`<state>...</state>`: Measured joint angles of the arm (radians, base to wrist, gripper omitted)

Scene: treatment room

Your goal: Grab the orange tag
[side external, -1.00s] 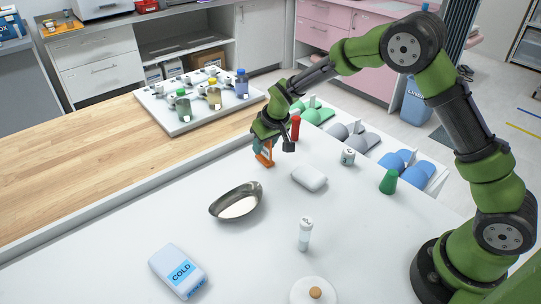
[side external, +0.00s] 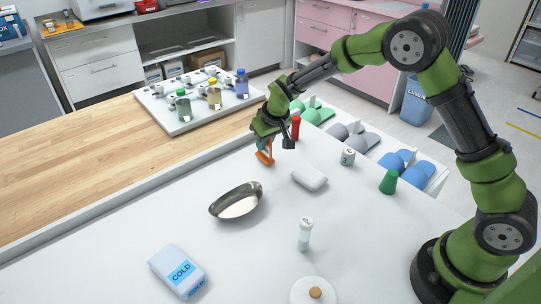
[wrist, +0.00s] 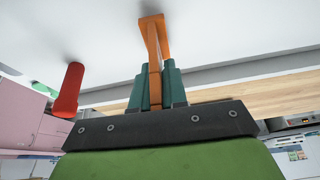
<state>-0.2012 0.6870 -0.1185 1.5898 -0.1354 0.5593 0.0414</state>
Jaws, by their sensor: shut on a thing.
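The orange tag (side external: 264,157) is a thin orange loop or frame, held at the far part of the white table. My gripper (side external: 264,147) is shut on it. In the wrist view, the orange tag (wrist: 153,40) sticks out from between the teal fingers of my gripper (wrist: 153,75).
A red cylinder (side external: 295,127) stands close to the right of my gripper. A white soap-like block (side external: 309,178) and a metal bowl (side external: 236,202) lie nearer. A white tray with bottles (side external: 195,112) is behind.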

